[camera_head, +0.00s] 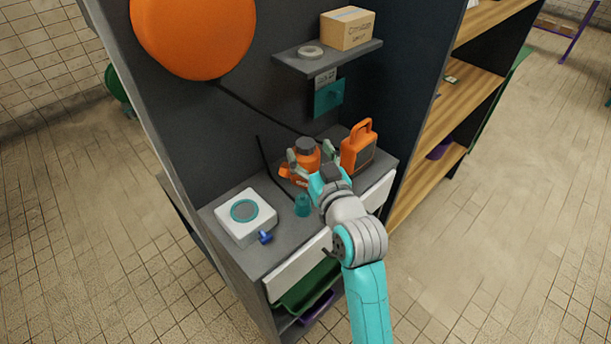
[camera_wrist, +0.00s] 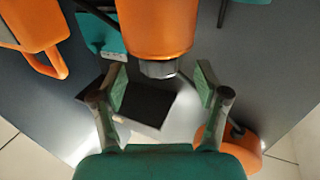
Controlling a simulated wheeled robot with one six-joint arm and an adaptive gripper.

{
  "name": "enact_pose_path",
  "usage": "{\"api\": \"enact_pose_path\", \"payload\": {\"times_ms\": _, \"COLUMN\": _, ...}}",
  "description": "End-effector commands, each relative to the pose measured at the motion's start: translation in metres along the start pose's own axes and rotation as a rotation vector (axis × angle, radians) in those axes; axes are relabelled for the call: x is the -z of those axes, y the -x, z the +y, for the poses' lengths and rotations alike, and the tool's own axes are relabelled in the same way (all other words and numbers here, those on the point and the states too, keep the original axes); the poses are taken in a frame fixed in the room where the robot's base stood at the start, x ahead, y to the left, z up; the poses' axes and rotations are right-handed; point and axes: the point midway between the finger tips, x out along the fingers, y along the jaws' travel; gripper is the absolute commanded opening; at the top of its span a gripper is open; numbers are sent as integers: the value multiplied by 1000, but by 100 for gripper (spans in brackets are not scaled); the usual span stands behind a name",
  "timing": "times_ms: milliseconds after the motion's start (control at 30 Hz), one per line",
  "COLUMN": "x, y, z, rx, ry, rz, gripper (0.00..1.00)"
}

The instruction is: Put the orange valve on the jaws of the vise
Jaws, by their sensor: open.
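My gripper (camera_head: 312,160) is over the back of the grey worktop, its fingers spread. An orange body with a dark cap (camera_head: 306,146) stands upright beyond and between the fingers. In the wrist view its orange cylinder (camera_wrist: 155,25) and grey end show just past the open fingertips (camera_wrist: 160,88); I cannot tell if they touch. A smaller orange piece (camera_head: 287,172) shows left of the gripper, and orange also shows at the lower right of the wrist view (camera_wrist: 212,145). I cannot tell which orange piece is the valve. The vise and its jaws are not clearly recognisable.
An orange lantern-like case (camera_head: 358,150) stands close right of the gripper. A shelf (camera_head: 330,62) with a cardboard box (camera_head: 347,29) hangs above.

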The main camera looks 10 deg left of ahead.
Motion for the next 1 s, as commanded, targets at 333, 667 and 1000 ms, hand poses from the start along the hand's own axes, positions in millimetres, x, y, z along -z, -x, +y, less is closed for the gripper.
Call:
{"api": "enact_pose_path", "payload": {"times_ms": 333, "x": 1, "y": -34, "z": 0, "rx": 1, "ry": -1, "rz": 0, "gripper": 74}}
{"api": "enact_pose_path", "payload": {"times_ms": 667, "x": 1, "y": -33, "z": 0, "rx": 0, "ry": 0, "rz": 0, "gripper": 39}}
{"api": "enact_pose_path", "payload": {"times_ms": 1000, "x": 2, "y": -33, "z": 0, "rx": 0, "ry": 0, "rz": 4, "gripper": 0}}
